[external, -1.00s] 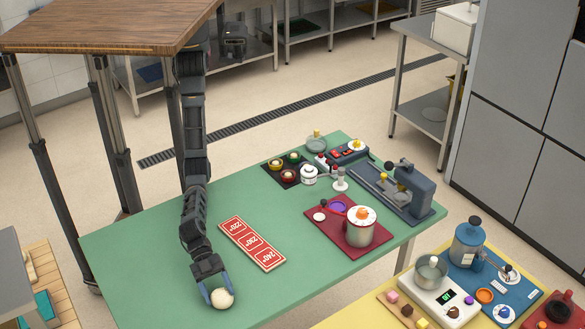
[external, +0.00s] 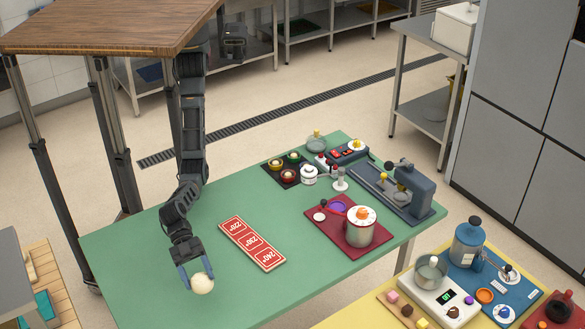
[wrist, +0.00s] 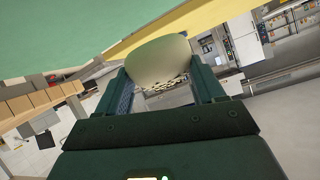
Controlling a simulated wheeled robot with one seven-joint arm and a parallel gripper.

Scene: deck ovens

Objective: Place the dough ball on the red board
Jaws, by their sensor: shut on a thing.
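The dough ball (external: 202,284) is pale cream and round. My gripper (external: 196,277) is shut on it and holds it near the front left of the green table; the external view suggests it is above the surface. In the wrist view the dough ball (wrist: 161,60) sits between the two fingers (wrist: 165,85). The red board (external: 352,240) lies on the right half of the table, well right of my gripper. On it stand a white pot with an orange lid knob (external: 361,228), a purple round piece (external: 338,207) and a small white round piece (external: 319,216).
A red and white number strip (external: 252,243) lies between my gripper and the red board. A dark tray of small bowls (external: 284,170), white jars and a grey press (external: 412,188) stand at the back and right. The green table (external: 140,260) is clear around my gripper.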

